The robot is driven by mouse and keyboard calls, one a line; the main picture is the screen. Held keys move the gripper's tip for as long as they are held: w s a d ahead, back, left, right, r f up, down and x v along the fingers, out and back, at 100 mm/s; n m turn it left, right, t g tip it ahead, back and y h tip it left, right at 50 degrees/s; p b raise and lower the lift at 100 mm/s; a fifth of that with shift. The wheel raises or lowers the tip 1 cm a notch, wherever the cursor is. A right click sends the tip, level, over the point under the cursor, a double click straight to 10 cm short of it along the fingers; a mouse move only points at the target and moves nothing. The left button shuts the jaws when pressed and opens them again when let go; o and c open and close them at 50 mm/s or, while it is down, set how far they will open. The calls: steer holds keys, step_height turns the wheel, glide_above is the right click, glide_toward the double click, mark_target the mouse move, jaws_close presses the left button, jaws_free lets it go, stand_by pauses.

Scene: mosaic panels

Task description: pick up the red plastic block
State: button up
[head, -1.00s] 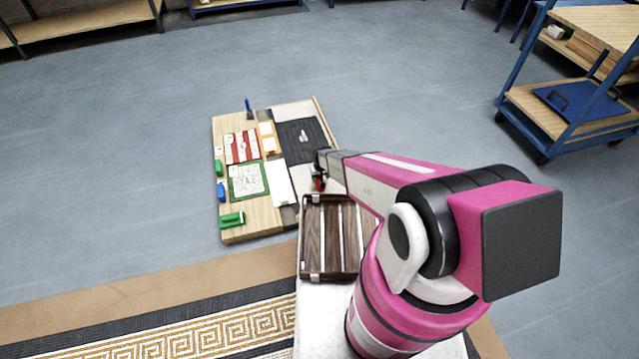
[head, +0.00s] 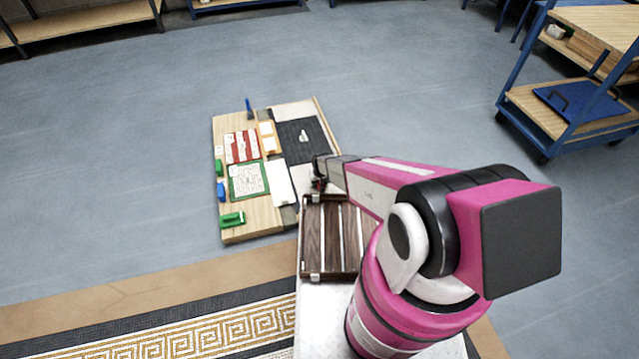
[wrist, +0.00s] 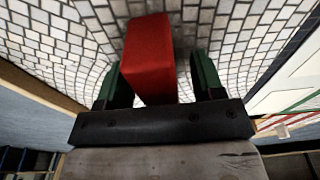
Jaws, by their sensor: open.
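The red plastic block (wrist: 150,55) shows in the wrist view, upper middle, between and partly beyond the two dark green fingers of my gripper (wrist: 158,75). The fingers are open, with a gap on the right side and the left finger close beside the block. Its lower end is hidden behind the dark bar of my gripper. In the head view my gripper (head: 318,180) is at the far end of the pink arm, over the near right part of the board (head: 265,222). Any red there is tiny and mostly hidden by my gripper.
A brown slatted tray (head: 325,240) lies just nearer than my gripper. Green blocks (head: 232,219), a blue block (head: 221,192) and several cards lie on the board's left. A blue trolley (head: 570,120) stands at the far right. The floor left of the board is clear.

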steer(key=shift+f, duration=0.1)
steer(key=shift+c, duration=0.3)
steer(key=c, duration=0.9)
steer(key=shift+c, duration=0.2)
